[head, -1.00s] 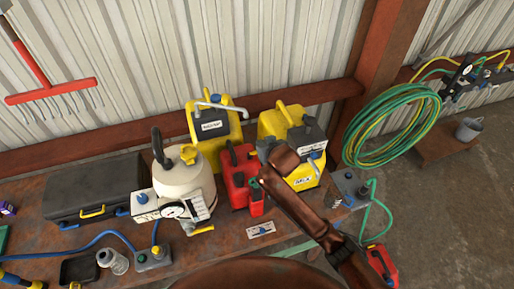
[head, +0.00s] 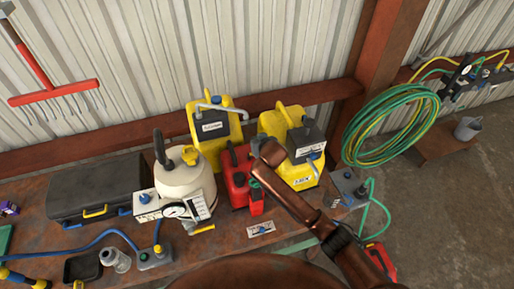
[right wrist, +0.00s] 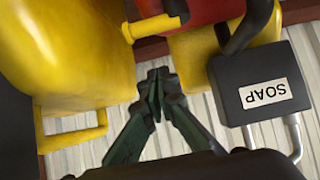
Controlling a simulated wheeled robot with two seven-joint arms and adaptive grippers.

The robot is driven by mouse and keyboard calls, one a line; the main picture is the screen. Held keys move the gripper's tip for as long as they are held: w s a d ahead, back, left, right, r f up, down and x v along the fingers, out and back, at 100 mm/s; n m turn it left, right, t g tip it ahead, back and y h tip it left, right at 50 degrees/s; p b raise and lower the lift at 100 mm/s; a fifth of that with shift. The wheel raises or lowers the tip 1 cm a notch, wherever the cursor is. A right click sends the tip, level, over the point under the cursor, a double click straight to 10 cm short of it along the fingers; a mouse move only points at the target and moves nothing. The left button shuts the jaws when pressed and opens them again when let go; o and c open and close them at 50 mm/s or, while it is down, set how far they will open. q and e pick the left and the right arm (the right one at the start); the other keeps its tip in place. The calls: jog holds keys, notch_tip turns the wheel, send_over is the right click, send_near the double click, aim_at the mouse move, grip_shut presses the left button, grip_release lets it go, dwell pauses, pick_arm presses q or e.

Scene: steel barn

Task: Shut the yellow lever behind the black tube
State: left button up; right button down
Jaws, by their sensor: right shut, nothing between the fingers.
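In the right wrist view, which is upside down, a yellow lever (right wrist: 152,28) sticks out sideways beside a red can (right wrist: 205,10). A curved black tube (right wrist: 250,28) stands to its right. My right gripper (right wrist: 156,80) is shut and empty, its dark tips just short of the lever and apart from it. In the head view the red can (head: 238,188) stands between two yellow jugs. My right gripper (head: 257,145) is mostly hidden there by my brown arm, and the lever cannot be made out. My left gripper is not in view.
The left yellow jug (head: 205,152) has a dark box labelled SOAP (right wrist: 262,92); the right yellow jug (head: 285,125) stands close by. A white tank (head: 185,185) with a gauge and a black case (head: 95,185) stand to the left. The corrugated wall (head: 200,50) is behind.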

jog(key=shift+s+d+f+p, duration=0.3)
jog(key=shift+s+f+p, duration=0.5)
jog(key=shift+s+f, duration=0.15)
jog(key=shift+s+d+f, duration=0.15)
jog(key=shift+s+f, duration=0.15)
jog(key=shift+s, duration=0.2)
jog(key=shift+f, duration=0.1)
jog(key=shift+w, duration=0.1)
